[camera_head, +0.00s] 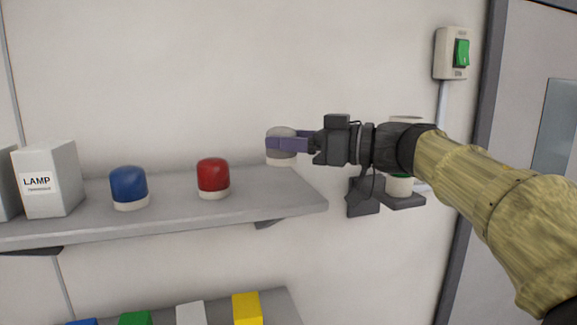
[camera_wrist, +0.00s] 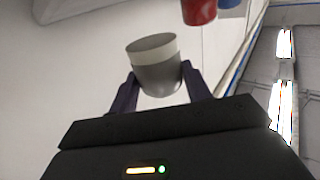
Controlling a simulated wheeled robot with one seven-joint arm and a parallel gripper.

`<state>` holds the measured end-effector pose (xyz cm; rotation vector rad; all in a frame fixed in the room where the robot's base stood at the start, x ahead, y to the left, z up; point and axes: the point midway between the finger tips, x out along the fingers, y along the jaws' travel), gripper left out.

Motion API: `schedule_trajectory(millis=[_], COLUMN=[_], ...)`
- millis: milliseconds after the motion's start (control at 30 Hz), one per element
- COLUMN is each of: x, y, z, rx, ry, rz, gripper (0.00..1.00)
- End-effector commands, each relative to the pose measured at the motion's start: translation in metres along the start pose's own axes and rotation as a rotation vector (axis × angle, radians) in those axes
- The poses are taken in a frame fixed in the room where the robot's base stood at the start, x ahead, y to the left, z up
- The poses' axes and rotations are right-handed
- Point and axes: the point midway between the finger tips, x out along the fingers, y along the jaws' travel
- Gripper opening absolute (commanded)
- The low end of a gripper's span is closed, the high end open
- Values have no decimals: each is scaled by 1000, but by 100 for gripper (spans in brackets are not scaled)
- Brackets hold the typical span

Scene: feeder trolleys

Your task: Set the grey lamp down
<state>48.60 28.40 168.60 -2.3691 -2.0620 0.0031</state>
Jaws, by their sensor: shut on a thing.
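The grey lamp (camera_head: 281,133) has a grey dome and a white base. My gripper (camera_head: 285,145) is shut on it, with its purple fingers on either side of the dome. In the head view the lamp is upright at the right end of the grey shelf (camera_head: 255,190), close to the wall. I cannot tell whether its base touches the shelf. In the wrist view the grey lamp (camera_wrist: 157,68) is between the two fingers (camera_wrist: 158,88), its white base facing away from my wrist.
A red lamp (camera_head: 213,177), a blue lamp (camera_head: 129,187) and a white LAMP box (camera_head: 48,180) stand on the shelf to the left. Coloured blocks (camera_head: 247,308) lie on a lower shelf. A green switch (camera_head: 461,53) is on the wall at right. The shelf's front right is clear.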

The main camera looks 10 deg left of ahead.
Motion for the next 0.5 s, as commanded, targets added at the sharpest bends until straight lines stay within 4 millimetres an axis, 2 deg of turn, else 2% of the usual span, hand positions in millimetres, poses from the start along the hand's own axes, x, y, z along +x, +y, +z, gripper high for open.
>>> schedule_trajectory(millis=[333,500], x=[0,0], y=[0,0], z=[3,24], rx=[-1,3], ry=[1,0], rz=[0,1], gripper=[25,25])
